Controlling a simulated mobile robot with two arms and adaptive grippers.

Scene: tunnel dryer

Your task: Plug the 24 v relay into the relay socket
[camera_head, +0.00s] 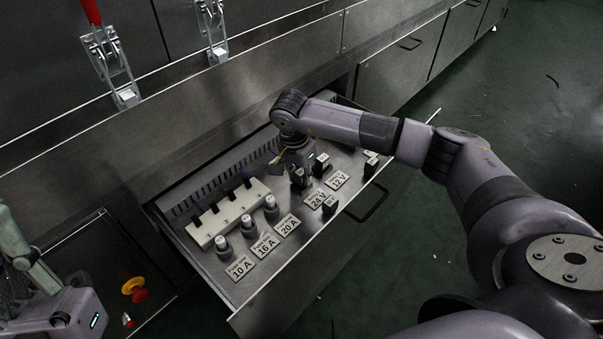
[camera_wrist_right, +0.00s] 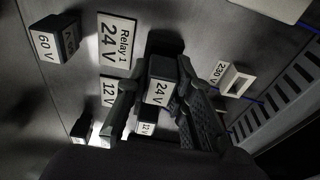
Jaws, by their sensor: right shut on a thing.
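My right gripper (camera_wrist_right: 160,100) is shut on the 24 V relay (camera_wrist_right: 158,88), a small dark block with a white label marked 24 V. It holds the relay over the drawer panel beside the card "Relay 1 24 V" (camera_wrist_right: 117,42). In the head view my right gripper (camera_head: 300,173) reaches down into the drawer, behind the 24 V card (camera_head: 317,199). A dark block (camera_wrist_right: 166,43) just past the relay may be the relay socket. I cannot tell whether the relay touches it. Part of my left gripper (camera_head: 62,312) shows at lower left; its fingers are unclear.
A 60 V relay (camera_wrist_right: 55,38), a 12 V relay (camera_wrist_right: 146,127) and a 230 V part (camera_wrist_right: 235,80) stand nearby. A white fuse block (camera_head: 228,214) and several fuses occupy the drawer's left. The drawer handle (camera_head: 367,204) sticks out in front. A red-yellow button (camera_head: 134,290) is at lower left.

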